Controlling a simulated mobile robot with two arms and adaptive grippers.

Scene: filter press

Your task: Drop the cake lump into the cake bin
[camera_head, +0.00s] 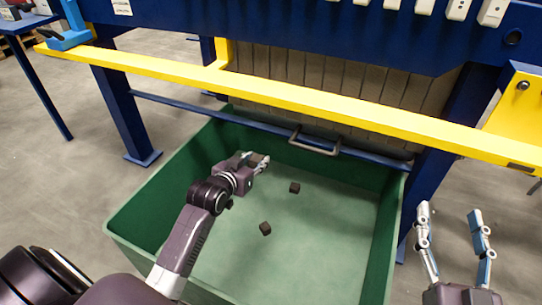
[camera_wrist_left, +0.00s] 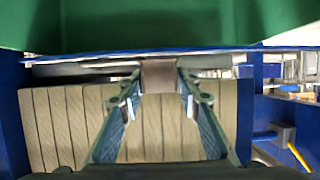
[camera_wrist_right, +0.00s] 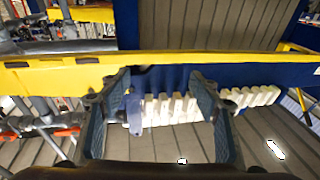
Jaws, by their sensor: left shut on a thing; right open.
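The cake bin (camera_head: 150,213) is a large green open box below the press. My left gripper (camera_head: 262,161) is over the bin's inside, toward its back wall. In the left wrist view its fingers are shut on a grey-brown block, the cake lump (camera_wrist_left: 158,75); in the head view I cannot make this lump out. Two small dark lumps (camera_head: 294,187) (camera_head: 265,228) lie apart on the bin floor. My right gripper (camera_head: 449,217) is open and empty, outside the bin on the right. Its spread fingers also show in the right wrist view (camera_wrist_right: 162,90).
A yellow rail (camera_head: 330,103) crosses above the bin's back edge, with the blue press frame (camera_head: 300,32) and grey-brown plates (camera_head: 330,78) behind. A metal handle (camera_head: 314,146) sits at the bin's back rim. Blue legs (camera_head: 125,115) stand beside the bin.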

